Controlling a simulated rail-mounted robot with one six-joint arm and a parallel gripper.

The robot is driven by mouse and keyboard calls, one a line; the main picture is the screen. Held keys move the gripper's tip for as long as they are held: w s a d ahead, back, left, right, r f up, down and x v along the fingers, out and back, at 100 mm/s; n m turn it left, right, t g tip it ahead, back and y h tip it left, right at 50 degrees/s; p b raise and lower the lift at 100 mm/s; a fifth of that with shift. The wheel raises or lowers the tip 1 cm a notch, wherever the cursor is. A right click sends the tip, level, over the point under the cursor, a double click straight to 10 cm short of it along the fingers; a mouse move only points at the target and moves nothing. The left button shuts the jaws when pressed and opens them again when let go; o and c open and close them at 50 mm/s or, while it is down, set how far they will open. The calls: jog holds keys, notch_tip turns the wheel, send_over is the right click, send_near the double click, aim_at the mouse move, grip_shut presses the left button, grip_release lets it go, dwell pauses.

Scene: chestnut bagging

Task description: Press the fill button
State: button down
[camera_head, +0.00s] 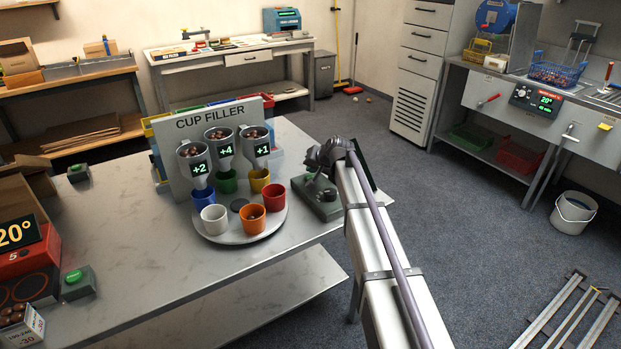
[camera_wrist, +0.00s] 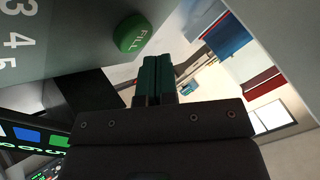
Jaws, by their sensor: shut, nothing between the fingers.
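The green fill button (camera_wrist: 133,33), marked FILL, is on a grey panel (camera_wrist: 60,45) with numbers in the wrist view. My gripper (camera_wrist: 158,62) has its two teal fingers closed together with nothing between them. In the wrist picture the fingertips are just below and right of the button, with a visible gap between them. In the head view my arm's end is at a grey-green control box (camera_head: 322,208) on the table's right edge, beside the cup filler (camera_head: 222,124). The wrist hides the fingertips and the button there.
A round turntable (camera_head: 240,236) with several coloured cups stands left of the control box, under hoppers reading +2, +4 and +1. Green buttons on small boxes (camera_head: 78,283) and (camera_head: 78,176) sit on the table's left. The table front is clear.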

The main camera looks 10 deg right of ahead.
aim_at(312, 177)
dwell(0.4)
jog(key=shift+f+b, duration=0.45)
jog(key=shift+f+b, duration=0.35)
jog(key=shift+b, duration=0.05)
dwell(0.3)
dwell(0.4)
jog(key=shift+r+p, duration=0.8)
jog(key=shift+p, duration=0.05)
jog(key=shift+r, duration=0.1)
notch_tip(312, 177, up, 5)
jog(key=p, duration=0.5)
jog(key=shift+s+f, duration=0.1)
jog(key=shift+f, duration=0.1)
